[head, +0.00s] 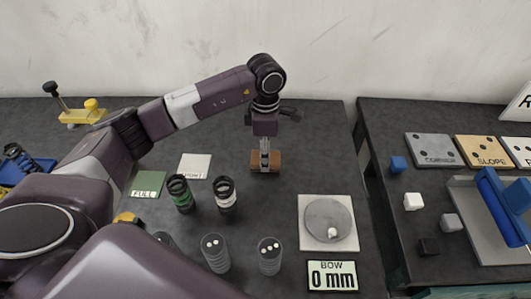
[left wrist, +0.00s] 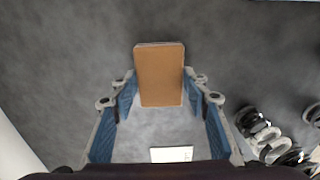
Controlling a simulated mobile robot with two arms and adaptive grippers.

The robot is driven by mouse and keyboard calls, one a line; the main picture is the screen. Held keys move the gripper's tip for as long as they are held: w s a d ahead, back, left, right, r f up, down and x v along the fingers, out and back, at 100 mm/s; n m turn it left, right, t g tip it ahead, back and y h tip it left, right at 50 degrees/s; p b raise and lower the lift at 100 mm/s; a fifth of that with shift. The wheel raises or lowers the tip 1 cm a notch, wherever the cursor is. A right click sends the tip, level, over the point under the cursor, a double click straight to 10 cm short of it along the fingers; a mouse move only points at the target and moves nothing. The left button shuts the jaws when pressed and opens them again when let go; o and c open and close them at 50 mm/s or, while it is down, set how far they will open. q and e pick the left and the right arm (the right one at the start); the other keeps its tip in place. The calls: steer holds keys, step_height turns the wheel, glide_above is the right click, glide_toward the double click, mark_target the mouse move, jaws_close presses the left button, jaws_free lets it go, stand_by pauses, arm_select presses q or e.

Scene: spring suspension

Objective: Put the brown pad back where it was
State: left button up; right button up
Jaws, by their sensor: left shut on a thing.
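The brown pad (head: 258,161) is a small brown block in the middle of the table in the head view, beyond the springs. My left gripper (head: 265,153) points down from above and is shut on it. In the left wrist view the pad (left wrist: 160,75) sits between the tips of the two blue-lined fingers of my left gripper (left wrist: 160,84). I cannot tell whether the pad touches the table. My right gripper is not in view.
Two dark coil springs (head: 224,192) stand left of the pad, near a green FULL card (head: 149,184) and a pale card (head: 194,166). Dotted weight stacks (head: 269,255) stand in front. A round plate (head: 330,222) and a "BOW 0 mm" sign (head: 332,275) are right.

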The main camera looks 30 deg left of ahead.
arm_select(q)
steer(key=shift+f, duration=0.15)
steer(key=o, duration=1.1)
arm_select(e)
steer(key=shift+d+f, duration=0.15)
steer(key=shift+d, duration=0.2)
arm_select(q)
steer(key=shift+r, duration=0.3)
step_height(320, 180, up, 12)
steer(key=b, duration=0.2)
steer(key=shift+b, duration=0.4)
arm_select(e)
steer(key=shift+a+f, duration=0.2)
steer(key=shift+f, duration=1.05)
arm_select(q)
steer(key=shift+f, duration=0.15)
